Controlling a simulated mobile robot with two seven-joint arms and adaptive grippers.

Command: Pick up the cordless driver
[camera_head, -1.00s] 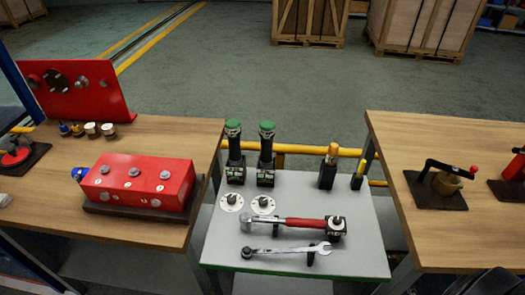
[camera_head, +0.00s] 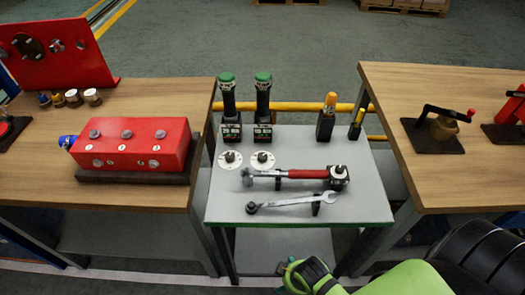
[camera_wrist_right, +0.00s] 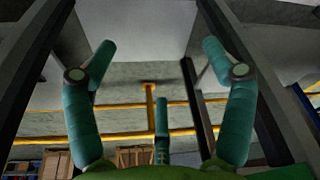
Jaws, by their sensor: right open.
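Two black tools with green tops stand upright at the back left of the grey tool table (camera_head: 375,205): one on the left (camera_head: 229,110) and one on the right (camera_head: 263,108). They look like cordless drivers on block-shaped bases, but I cannot tell which one is meant. My right gripper (camera_head: 302,272) is low in front of the table, apart from every tool. In the right wrist view its teal fingers (camera_wrist_right: 158,58) are spread and empty, under the table. My left gripper is out of view.
On the table lie a red-handled wrench (camera_head: 300,174), a spanner (camera_head: 290,202) and two white discs; yellow-topped tools (camera_head: 327,118) stand behind. Wooden benches flank it, with a red block (camera_head: 130,145) left and a crank device (camera_head: 440,125) right. Table legs flank my right gripper.

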